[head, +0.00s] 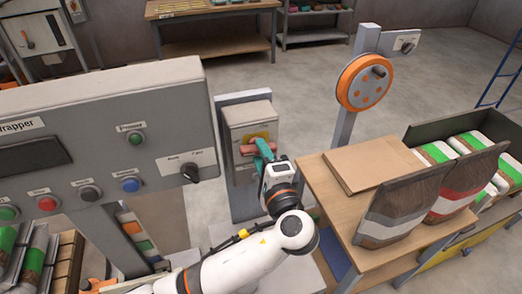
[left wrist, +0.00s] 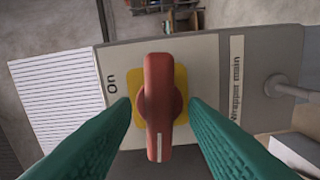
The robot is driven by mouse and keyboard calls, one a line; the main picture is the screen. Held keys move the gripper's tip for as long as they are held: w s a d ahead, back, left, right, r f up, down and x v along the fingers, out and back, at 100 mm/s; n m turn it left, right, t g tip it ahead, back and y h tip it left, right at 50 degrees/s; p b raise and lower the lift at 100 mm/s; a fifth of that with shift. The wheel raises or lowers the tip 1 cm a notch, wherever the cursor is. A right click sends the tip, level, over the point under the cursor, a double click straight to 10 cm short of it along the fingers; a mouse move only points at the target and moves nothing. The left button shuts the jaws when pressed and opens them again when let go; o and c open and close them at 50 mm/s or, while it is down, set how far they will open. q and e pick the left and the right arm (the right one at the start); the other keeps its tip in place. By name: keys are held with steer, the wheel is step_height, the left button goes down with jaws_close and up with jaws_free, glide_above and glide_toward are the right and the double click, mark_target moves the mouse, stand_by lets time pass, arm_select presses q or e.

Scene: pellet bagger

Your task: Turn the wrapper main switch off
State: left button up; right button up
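The wrapper main switch is a grey box (head: 248,116) on a post in the head view. In the left wrist view its red handle (left wrist: 160,85) sits on a yellow plate (left wrist: 181,78). The "On" mark (left wrist: 111,84) is to the left and the "Wrapper main" label (left wrist: 237,80) to the right. The handle lies crosswise to the line between them. My left gripper (head: 258,150) is at the handle, with teal fingers (left wrist: 160,112) on both sides of it and small gaps showing. No "Off" mark is visible. My right gripper is out of view.
The wrapper control panel (head: 95,135) with its buttons and black knob stands close on the left. A wooden table (head: 325,190) with cardboard and filled bags is to the right. An orange wheel (head: 365,82) on a post stands behind it.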

arm_select(q)
steer(key=shift+w+a, duration=0.1)
steer(key=shift+w, duration=0.25)
steer(key=c, duration=0.6)
steer(key=shift+n+b, duration=0.8)
steer(key=o, duration=0.6)
